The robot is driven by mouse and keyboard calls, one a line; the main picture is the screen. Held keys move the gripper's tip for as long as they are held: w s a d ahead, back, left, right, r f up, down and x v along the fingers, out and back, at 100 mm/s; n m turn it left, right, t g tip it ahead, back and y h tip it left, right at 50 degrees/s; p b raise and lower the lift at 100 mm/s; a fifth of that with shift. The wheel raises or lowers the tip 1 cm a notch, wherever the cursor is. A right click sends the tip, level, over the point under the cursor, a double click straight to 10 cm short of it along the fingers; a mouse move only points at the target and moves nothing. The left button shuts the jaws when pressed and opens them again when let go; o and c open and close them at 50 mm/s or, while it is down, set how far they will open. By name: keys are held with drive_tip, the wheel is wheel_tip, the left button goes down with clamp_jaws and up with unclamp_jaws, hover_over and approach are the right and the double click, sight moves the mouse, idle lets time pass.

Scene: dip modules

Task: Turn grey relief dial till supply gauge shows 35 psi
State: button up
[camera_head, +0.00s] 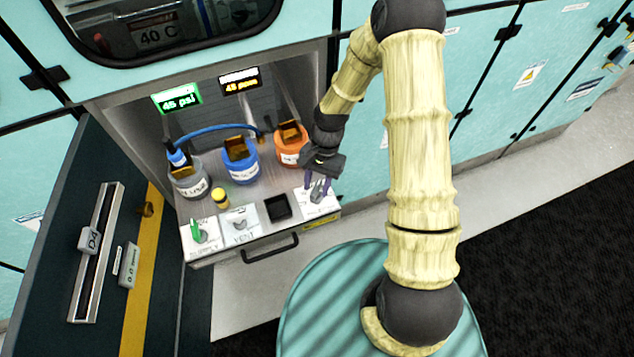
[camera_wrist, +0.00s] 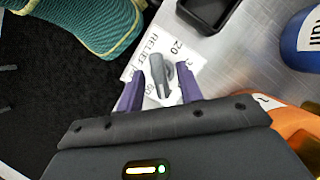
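The grey relief dial (camera_wrist: 160,78) sits on a white plate marked RELIEF, at the right end of the front panel; it also shows in the head view (camera_head: 318,192). My gripper (camera_wrist: 159,82) is open, with one purple finger on each side of the dial and visible gaps between. In the head view my gripper (camera_head: 320,180) points down at the dial; how deep the fingertips reach is hard to tell. The green supply gauge (camera_head: 177,99) at the upper left appears to read 45 psi.
A second, orange-lettered display (camera_head: 240,82) is beside the gauge. Grey (camera_head: 190,182), blue (camera_head: 240,165) and orange (camera_head: 291,148) canisters stand behind the panel. A green supply lever (camera_head: 196,231), a VENT knob (camera_head: 240,226) and a black square recess (camera_head: 278,208) lie left of the dial.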

clamp_jaws()
drive_tip(key=shift+r+n, duration=0.1)
drive_tip(key=shift+n, duration=0.4)
drive_tip(key=n+h+p, duration=0.1)
drive_tip(key=n, duration=0.1)
drive_tip(key=shift+a+n+g, duration=0.15)
drive_tip(key=shift+n+g, duration=0.15)
drive_tip(key=shift+g, duration=0.1)
drive_tip(key=n+h+p, duration=0.1)
drive_tip(key=n+h, duration=0.1)
drive_tip(key=n, duration=0.3)
drive_tip(key=shift+w+a, duration=0.1)
unclamp_jaws()
